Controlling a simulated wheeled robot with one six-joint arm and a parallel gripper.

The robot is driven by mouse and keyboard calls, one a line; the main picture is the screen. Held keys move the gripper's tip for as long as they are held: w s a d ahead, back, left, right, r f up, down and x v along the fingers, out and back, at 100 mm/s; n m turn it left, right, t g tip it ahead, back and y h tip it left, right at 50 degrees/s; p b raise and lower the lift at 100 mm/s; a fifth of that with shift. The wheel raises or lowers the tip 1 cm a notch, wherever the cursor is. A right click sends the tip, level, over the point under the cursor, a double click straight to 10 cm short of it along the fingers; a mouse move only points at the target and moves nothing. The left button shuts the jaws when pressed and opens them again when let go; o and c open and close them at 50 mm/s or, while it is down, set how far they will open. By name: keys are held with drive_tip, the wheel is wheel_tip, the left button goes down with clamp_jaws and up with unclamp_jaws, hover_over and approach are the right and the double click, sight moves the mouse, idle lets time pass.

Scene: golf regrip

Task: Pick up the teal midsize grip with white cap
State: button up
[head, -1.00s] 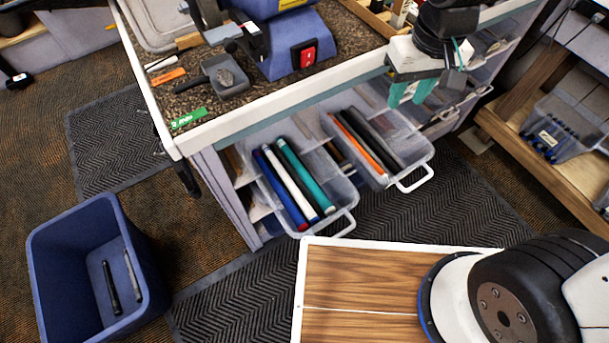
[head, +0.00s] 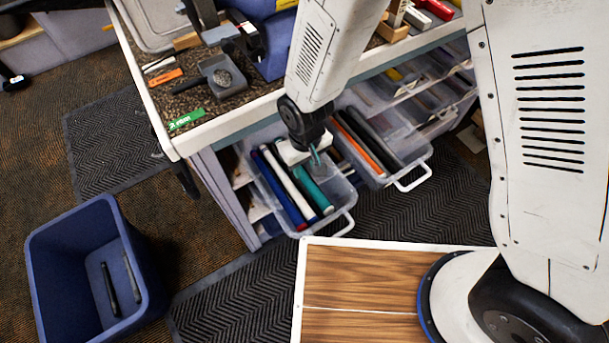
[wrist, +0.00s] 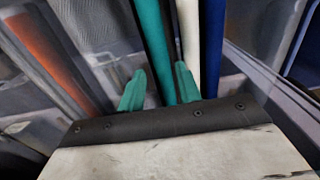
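The teal grip (head: 316,195) lies in the left clear bin (head: 346,226), beside a white grip (head: 294,194) and a blue grip (head: 283,196). A pale cap shows at its near end. My gripper (head: 314,158) is over the far half of this bin and hides part of the teal grip. In the wrist view, my gripper (wrist: 160,88) has its two teal fingers apart, with the teal grip (wrist: 156,50) running between them. The right finger is closer to it than the left. I cannot tell how far the fingertips are above it. The white grip (wrist: 189,40) is just right of the fingers.
The right clear bin (head: 411,184) holds an orange grip (head: 362,147) and dark grips. The workbench edge (head: 235,125) overhangs behind the bins. A blue waste bin (head: 40,285) with dark grips stands at the left. The floor mat between is clear.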

sight(304, 174)
wheel_tip(304, 174, down, 4)
drive_tip(key=shift+a+f, duration=0.1)
drive_tip(key=shift+f, duration=0.1)
drive_tip(key=shift+c, duration=0.3)
drive_tip(key=c, duration=0.6)
drive_tip(key=shift+r, duration=0.15)
wheel_tip(304, 174, up, 10)
idle(0.3)
drive_tip(key=shift+r, duration=2.45)
clamp_jaws()
